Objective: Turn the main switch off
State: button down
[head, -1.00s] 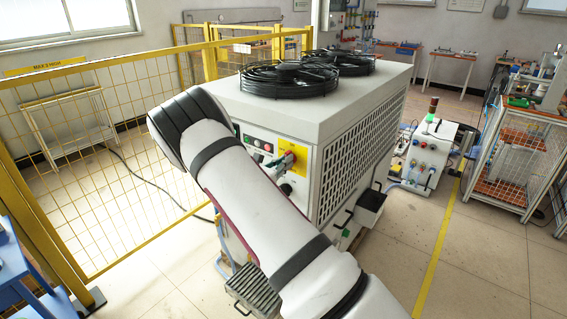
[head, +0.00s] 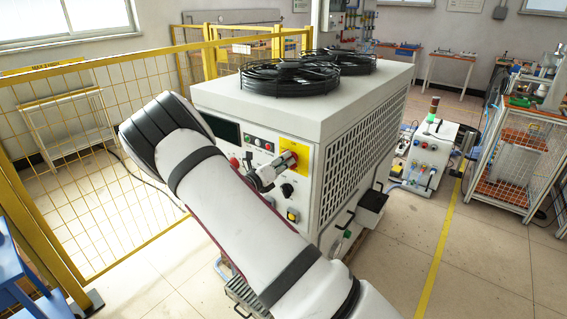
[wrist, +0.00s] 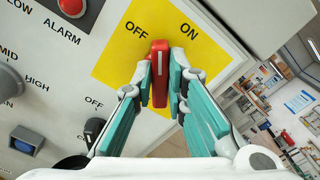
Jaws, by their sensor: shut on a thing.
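The main switch has a red handle (wrist: 160,72) on a yellow plate (wrist: 120,62) with OFF and ON labels. In the wrist view the handle stands upright in the picture, its top end between the two labels. My gripper (wrist: 161,88) has its teal fingers closed on both sides of the handle. In the head view my gripper (head: 283,165) reaches the yellow plate (head: 302,150) on the front panel of the white machine (head: 330,105). The fingers largely cover the red handle there.
A black knob (head: 287,190) sits just below the plate. A yellow mesh fence (head: 90,165) stands left. Open floor (head: 390,260) lies right.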

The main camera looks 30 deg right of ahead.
jog(key=shift+w+f+n+b, duration=0.15)
jog(key=shift+n+b, duration=0.15)
jog(key=shift+n, duration=1.8)
jog(key=c, duration=1.6)
grip_release()
jog(key=v, duration=1.2)
